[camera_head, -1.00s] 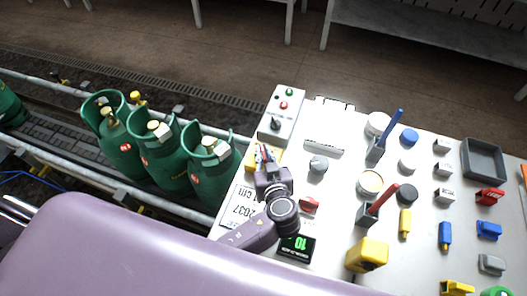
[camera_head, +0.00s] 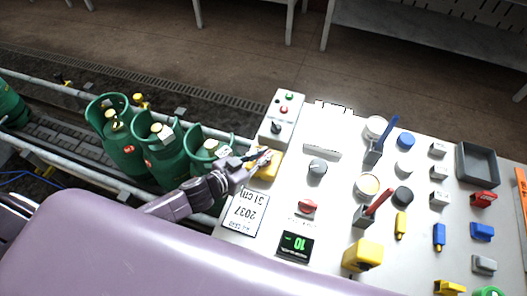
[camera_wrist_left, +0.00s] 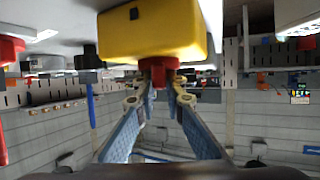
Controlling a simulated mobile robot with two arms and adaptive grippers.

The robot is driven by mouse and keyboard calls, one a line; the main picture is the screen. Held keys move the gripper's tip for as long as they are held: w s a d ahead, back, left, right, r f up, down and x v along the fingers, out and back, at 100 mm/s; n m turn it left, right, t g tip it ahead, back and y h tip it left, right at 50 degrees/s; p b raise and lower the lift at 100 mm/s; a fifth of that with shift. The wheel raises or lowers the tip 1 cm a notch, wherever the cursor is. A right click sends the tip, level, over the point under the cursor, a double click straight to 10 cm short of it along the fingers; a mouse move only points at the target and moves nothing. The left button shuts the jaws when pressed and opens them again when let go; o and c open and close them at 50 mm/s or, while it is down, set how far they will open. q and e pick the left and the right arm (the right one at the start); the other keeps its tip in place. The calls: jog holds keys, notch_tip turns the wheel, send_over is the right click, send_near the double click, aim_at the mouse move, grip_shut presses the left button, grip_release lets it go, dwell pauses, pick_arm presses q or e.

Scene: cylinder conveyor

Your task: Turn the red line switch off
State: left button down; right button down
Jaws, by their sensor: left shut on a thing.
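A yellow box (camera_head: 268,166) sits at the left edge of the white panel, just below the grey button box. In the left wrist view the same yellow box (camera_wrist_left: 150,33) fills the top middle, with a red button (camera_wrist_left: 158,69) on its near side. My left gripper (camera_wrist_left: 160,88) is shut on this red button, one finger on each side. In the head view my left gripper (camera_head: 262,158) reaches in from the left and partly covers the yellow box. A separate red knob (camera_head: 307,206) sits on the panel above the green display. My right gripper is out of view.
The grey button box (camera_head: 282,117) has green and red buttons and a black knob. Green gas cylinders (camera_head: 160,145) stand on the conveyor to the left. Several handles, knobs and small blocks cover the panel's right side, including a red lever (camera_head: 377,202).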

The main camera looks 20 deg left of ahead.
pick_arm(q)
jog(key=shift+w+a+r+m+g+h, duration=0.1)
jog(key=shift+m+g+h, duration=0.25)
jog(key=shift+m+h, duration=0.25)
jog(key=shift+w+a+r+m+g+h, duration=0.1)
jog(key=shift+m+g+h, duration=0.25)
jog(key=shift+m+h, duration=0.2)
jog(key=shift+s+d+f+m+g+h, duration=0.1)
jog(key=shift+f+m+g+h, duration=0.05)
jog(key=shift+m+g+h, duration=0.6)
jog(key=shift+m, duration=0.3)
jog(key=shift+s+f, duration=0.1)
jog(key=c, duration=2)
grip_release()
jog(key=shift+d, duration=0.2)
jog(key=shift+s+a, duration=0.1)
jog(key=shift+a, duration=0.15)
jog(key=v, duration=1.1)
jog(key=shift+a, duration=0.2)
